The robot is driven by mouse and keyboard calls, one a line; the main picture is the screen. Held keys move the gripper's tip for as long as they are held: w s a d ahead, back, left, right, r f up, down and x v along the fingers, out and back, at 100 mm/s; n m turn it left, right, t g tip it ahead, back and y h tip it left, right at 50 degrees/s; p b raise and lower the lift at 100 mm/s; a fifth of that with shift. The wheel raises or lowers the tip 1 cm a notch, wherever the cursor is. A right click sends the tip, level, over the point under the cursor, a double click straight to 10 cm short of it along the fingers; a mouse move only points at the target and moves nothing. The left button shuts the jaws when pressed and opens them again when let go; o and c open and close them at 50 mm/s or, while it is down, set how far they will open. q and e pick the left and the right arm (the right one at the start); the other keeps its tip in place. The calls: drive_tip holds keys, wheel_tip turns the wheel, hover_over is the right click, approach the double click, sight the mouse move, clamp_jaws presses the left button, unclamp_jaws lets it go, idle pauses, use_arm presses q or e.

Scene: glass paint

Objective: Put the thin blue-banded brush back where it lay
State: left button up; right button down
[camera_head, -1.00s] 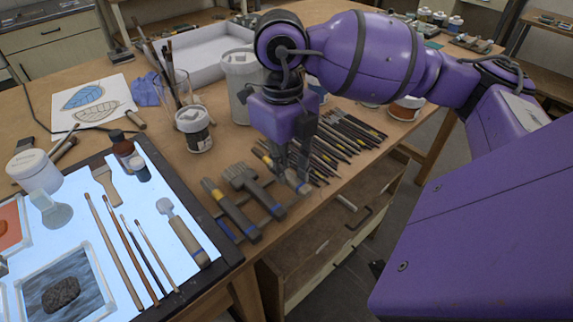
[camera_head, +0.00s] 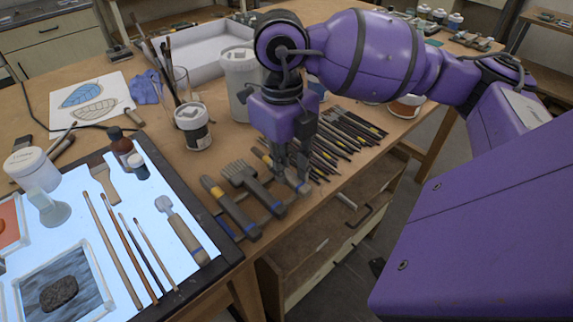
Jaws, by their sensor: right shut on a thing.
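My right gripper (camera_head: 291,174) points down at the front edge of the wooden table, shut on a brush (camera_head: 303,186) with a dark grey handle, a yellow band and a blue band at its near end. The fingers hide the brush's middle, and I cannot tell whether it touches the table. Two wider brushes with blue bands lie just left of it: a grey forked one (camera_head: 252,184) and a flat one (camera_head: 231,208). My left gripper is not in view.
Several thin dark brushes (camera_head: 345,135) lie in a row right of the gripper. A white bucket (camera_head: 238,80) and a small jar (camera_head: 193,127) stand behind. A lit panel (camera_head: 95,225) with brushes and glass pieces fills the left. An open drawer (camera_head: 310,235) is below the edge.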

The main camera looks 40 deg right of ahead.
drive_tip(key=shift+f, duration=0.3)
drive_tip(key=c, duration=1.6)
unclamp_jaws()
drive_tip(key=shift+o, duration=0.2)
drive_tip(key=shift+r, duration=0.1)
wheel_tip(320, 180, up, 12)
drive_tip(key=shift+w, duration=0.3)
